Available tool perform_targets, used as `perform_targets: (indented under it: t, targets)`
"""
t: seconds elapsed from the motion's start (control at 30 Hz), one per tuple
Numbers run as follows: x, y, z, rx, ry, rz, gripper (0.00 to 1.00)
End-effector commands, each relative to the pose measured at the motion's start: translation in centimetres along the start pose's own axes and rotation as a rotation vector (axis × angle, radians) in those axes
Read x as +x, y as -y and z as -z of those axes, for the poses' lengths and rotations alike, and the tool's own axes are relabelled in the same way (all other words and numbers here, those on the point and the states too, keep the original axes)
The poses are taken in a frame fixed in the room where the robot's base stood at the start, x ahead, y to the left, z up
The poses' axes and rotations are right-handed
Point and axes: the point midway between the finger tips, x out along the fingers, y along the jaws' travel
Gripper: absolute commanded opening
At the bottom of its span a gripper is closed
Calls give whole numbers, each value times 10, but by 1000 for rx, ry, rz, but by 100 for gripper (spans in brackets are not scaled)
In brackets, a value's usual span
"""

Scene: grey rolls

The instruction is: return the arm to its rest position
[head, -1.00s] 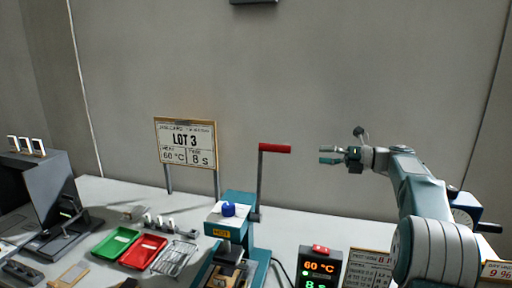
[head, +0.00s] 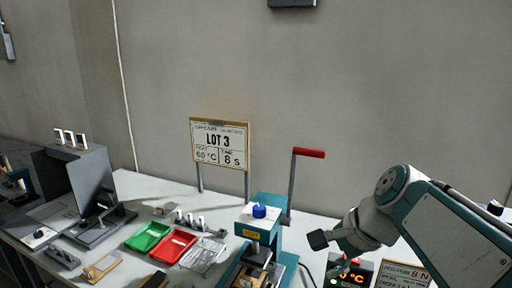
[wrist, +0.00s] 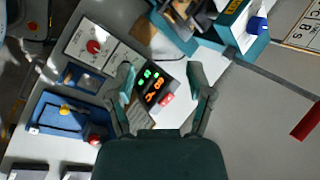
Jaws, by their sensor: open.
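My gripper (wrist: 160,78) is open in the wrist view, with its two teal-grey fingers apart and nothing between them. Below it, the black timer box (wrist: 155,90) with green and orange digits shows in the gap between the fingers. In the head view my arm comes in from the right and bends down at the wrist.
The teal press (head: 262,235) with its red-handled lever (head: 309,153) stands left of my arm. Green (head: 147,237) and red (head: 173,246) trays lie farther left. A LOT 3 sign (head: 220,143) stands behind.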

Motion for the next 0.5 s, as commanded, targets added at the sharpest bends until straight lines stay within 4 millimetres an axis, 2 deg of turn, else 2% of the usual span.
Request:
perform_targets:
  t: [0.1,0.3,0.4,0.5]
  targets:
    - [1,-39,-14,-279,-98,-48,68]
    - [7,-102,-22,-766,-241,-160,68]
    - [10,-126,-23,-977,-294,-218,68]
    - [13,-142,-23,-1123,-327,-262,68]
